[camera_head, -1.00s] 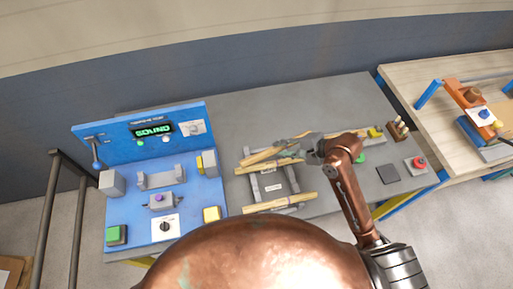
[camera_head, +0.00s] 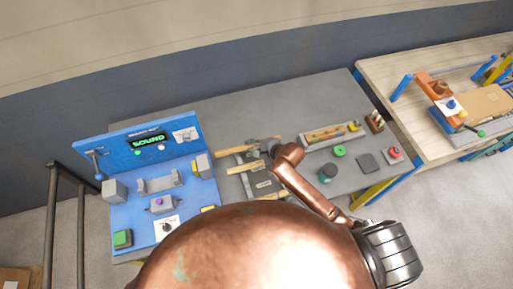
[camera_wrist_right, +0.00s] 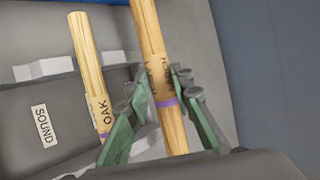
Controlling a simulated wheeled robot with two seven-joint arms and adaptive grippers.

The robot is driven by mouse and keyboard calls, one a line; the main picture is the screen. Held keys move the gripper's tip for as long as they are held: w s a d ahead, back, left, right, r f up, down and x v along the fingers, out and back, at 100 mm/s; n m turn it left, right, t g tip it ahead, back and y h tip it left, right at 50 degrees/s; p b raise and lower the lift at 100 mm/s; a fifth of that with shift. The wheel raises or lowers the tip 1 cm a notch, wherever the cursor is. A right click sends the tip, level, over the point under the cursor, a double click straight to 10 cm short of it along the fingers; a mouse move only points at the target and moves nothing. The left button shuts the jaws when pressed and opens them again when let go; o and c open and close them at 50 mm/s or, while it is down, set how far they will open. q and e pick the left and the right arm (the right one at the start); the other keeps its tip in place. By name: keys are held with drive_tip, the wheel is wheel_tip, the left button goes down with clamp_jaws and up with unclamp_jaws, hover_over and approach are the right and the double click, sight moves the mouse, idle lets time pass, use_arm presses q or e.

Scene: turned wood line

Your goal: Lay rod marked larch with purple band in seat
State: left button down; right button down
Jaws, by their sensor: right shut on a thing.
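The larch rod (camera_wrist_right: 153,60) is a pale wooden rod with LARCH lettering and a purple band. In the right wrist view it runs between the fingers of my right gripper (camera_wrist_right: 168,103), which is shut on it near the band. A rod marked OAK (camera_wrist_right: 88,60) lies beside it on the left, apart from it. In the head view my right gripper (camera_head: 270,150) is over the grey rack (camera_head: 263,184) on the bench. A grey two-post cradle (camera_head: 160,183) stands empty on the blue station; I cannot tell if it is the seat. My left gripper is not in view.
The blue station (camera_head: 135,208) with a SOUND display stands left of the rack. Right of my arm are a tray with rods (camera_head: 330,136), a green ring (camera_head: 339,151), a dark green knob (camera_head: 328,172) and a red button (camera_head: 395,153). The back of the bench is clear.

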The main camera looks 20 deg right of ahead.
drive_tip(key=w+d+f, duration=0.1)
drive_tip(key=f, duration=0.2)
drive_tip(key=w+d+f, duration=0.1)
drive_tip(key=f, duration=0.2)
drive_tip(key=w+d+f, duration=0.1)
drive_tip(key=f, duration=0.1)
drive_tip(key=shift+w+d+f+p, duration=0.15)
drive_tip(key=shift+w+f+p, duration=0.1)
drive_tip(key=shift+f+p, duration=0.15)
drive_tip(key=shift+f, duration=0.15)
drive_tip(key=c, duration=2)
unclamp_jaws()
drive_tip(key=shift+o, duration=0.2)
drive_tip(key=v, duration=1.2)
